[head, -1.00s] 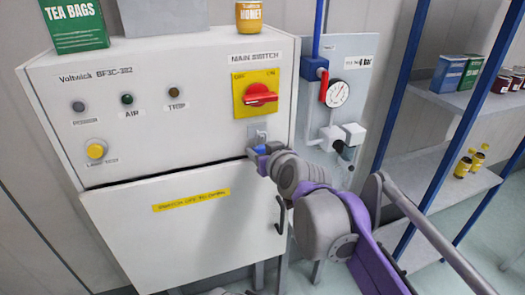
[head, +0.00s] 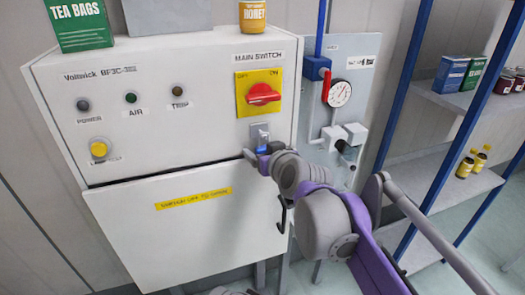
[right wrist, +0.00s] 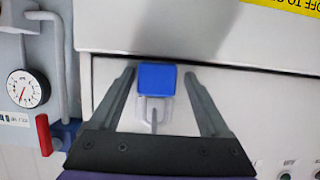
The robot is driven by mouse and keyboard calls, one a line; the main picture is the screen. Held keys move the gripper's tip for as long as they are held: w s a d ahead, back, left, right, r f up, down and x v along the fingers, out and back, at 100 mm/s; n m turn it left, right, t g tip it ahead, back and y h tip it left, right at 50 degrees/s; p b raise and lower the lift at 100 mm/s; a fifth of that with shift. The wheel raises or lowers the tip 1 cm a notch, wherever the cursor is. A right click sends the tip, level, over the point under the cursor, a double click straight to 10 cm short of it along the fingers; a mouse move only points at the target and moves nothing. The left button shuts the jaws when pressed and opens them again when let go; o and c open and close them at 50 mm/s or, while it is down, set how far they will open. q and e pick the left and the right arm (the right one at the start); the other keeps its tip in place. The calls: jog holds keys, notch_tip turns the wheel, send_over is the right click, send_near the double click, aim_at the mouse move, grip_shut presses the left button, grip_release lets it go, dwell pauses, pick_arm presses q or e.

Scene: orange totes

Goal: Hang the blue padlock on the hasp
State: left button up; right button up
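The blue padlock (head: 262,149) is at the grey hasp (head: 260,132), below the main switch on the cabinet front. In the right wrist view, seen upside down, the padlock body (right wrist: 157,78) lies against the edge of the hasp plate (right wrist: 152,112). Whether its shackle passes through the hasp is not clear. My right gripper (right wrist: 158,74) is open, with a finger on each side of the padlock and a visible gap to both. It also shows in the head view (head: 260,156). My left gripper is not in view.
The red rotary switch (head: 263,94) on its yellow plate is above the hasp. The cabinet's lower door (head: 190,225) has a dark handle (head: 283,213). A pressure gauge panel (head: 340,60) and blue-posted shelves (head: 445,170) stand to the right.

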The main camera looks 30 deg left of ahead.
jog(key=shift+w+d, duration=0.1)
jog(key=shift+d, duration=0.05)
jog(key=shift+d+r, duration=0.1)
jog(key=shift+d, duration=0.15)
jog(key=v, duration=1)
jog(key=s+d+f+m+h, duration=0.1)
jog(key=d+f+m+h, duration=0.15)
jog(key=d+f, duration=0.65)
jog(key=s+d+f+m+h, duration=0.25)
jog(key=d+f, duration=0.35)
jog(key=d, duration=0.5)
jog(key=s+d+f+m+g+h, duration=0.1)
jog(key=s+d+f+m+h, duration=0.1)
jog(key=s+d+f, duration=0.4)
jog(key=s+d+f+m+g+h, duration=0.2)
jog(key=s+d+f, duration=0.5)
jog(key=d+f, duration=0.4)
jog(key=shift+d+f+m+g+h, duration=0.25)
jog(key=shift+d+m+h, duration=0.25)
jog(key=shift+d+h, duration=0.6)
jog(key=shift+d+r, duration=0.1)
